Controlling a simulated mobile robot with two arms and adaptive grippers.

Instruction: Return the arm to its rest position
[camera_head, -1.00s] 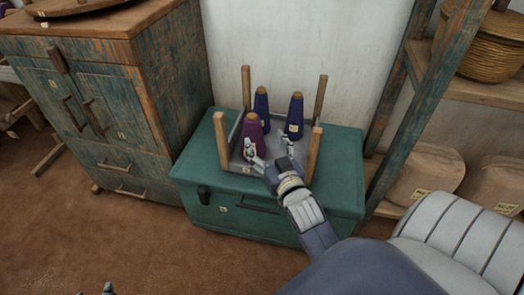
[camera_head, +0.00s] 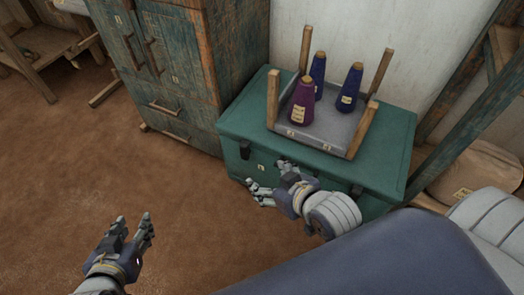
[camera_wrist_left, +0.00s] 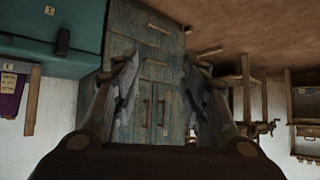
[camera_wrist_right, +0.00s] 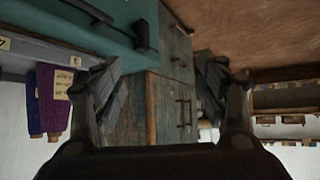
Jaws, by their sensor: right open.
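My right gripper (camera_head: 270,182) is open and empty in front of the green chest (camera_head: 240,118), apart from the tray. It also shows open in the right wrist view (camera_wrist_right: 160,85). My left gripper (camera_head: 134,228) is open and empty above the brown floor at the lower left. It shows open in the left wrist view (camera_wrist_left: 160,85). A grey tray (camera_head: 325,137) with wooden corner posts sits on the chest. A purple cone (camera_head: 302,100) and two blue cones, one behind (camera_head: 317,75) and one to the right (camera_head: 349,90), stand upright in it.
A worn teal wooden cabinet (camera_head: 215,60) stands left of the chest. A wooden shelf post (camera_head: 470,90) and tan sacks (camera_head: 480,175) are on the right. The brown floor (camera_head: 60,180) at the left is open. A wooden frame (camera_head: 45,50) stands at the far left.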

